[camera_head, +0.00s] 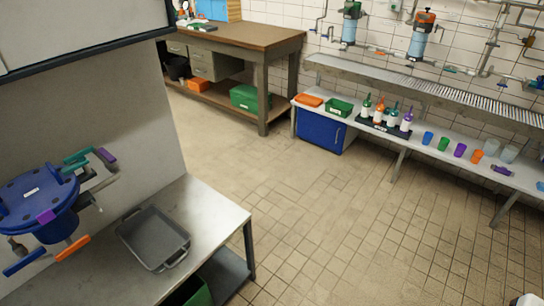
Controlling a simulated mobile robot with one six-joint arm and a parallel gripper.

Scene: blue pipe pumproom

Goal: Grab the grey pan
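The grey pan (145,248) is a shallow rectangular tray with handles at its ends. It lies on the metal table (215,212) at the lower left and looks empty. My gripper is not seen in this view. Only a small white shape shows at the bottom right corner, and I cannot tell what it is.
A blue round holder (30,200) with coloured handles stands left of the pan. A wooden workbench (235,38) stands at the back. A long wall counter (418,147) holds bottles and several cups. The tiled floor between is clear.

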